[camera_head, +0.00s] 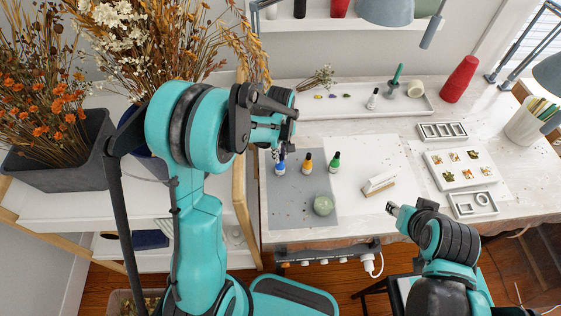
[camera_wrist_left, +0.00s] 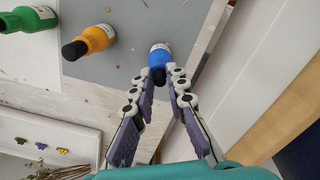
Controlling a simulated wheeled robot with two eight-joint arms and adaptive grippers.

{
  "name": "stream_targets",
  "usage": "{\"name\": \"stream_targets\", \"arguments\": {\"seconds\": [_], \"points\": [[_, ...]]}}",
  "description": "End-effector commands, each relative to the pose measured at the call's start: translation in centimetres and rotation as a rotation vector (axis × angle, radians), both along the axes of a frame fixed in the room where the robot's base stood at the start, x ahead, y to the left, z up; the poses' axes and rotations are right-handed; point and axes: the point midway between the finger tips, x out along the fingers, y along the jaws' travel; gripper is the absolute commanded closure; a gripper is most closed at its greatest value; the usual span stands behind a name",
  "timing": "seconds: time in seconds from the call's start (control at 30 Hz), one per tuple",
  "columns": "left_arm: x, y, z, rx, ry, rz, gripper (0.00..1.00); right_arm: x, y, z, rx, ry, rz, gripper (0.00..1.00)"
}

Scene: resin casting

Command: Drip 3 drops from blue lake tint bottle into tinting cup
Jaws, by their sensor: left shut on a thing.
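The blue tint bottle (camera_head: 281,167) with a dark cap stands at the left of the grey mat (camera_head: 295,217). My left gripper (camera_head: 276,153) comes down on it from above and is shut on it. In the left wrist view the gripper's fingers (camera_wrist_left: 166,84) are at either side of the cap of the blue bottle (camera_wrist_left: 160,53). A round pale green vessel (camera_head: 323,205) sits at the mat's lower right; I cannot tell for sure that it is the tinting cup. My right gripper (camera_head: 393,209) is at the table's front, away from the bottles; its finger gap is unclear.
An orange bottle (camera_head: 307,163) and a green bottle (camera_head: 334,162) stand right of the blue one. A white block (camera_head: 379,184) lies on the white sheet. Molds (camera_head: 459,168) are at right, and a long tray (camera_head: 300,113) is behind. A shelf with dried flowers borders the table's left.

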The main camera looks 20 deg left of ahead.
Motion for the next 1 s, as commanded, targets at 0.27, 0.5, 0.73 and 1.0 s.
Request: {"name": "stream_targets", "arguments": {"seconds": [0.27,0.5,0.73,1.0], "points": [[0.0,0.0,0.0,0.0,0.0,0.0,0.94,0.0,0.0,0.0,0.0,0.0,0.0,0.6],[0.0,0.0,0.1,0.0,0.0,0.0,0.94,0.0,0.0,0.0,0.0,0.0,0.0,0.6],[0.0,0.0,0.7,0.0,0.0,0.0,0.94,0.0,0.0,0.4,0.0,0.0,0.0,0.6],[0.0,0.0,1.2,0.0,0.0,0.0,0.94,0.0,0.0,0.7,0.0,0.0,0.0,0.6]]}}
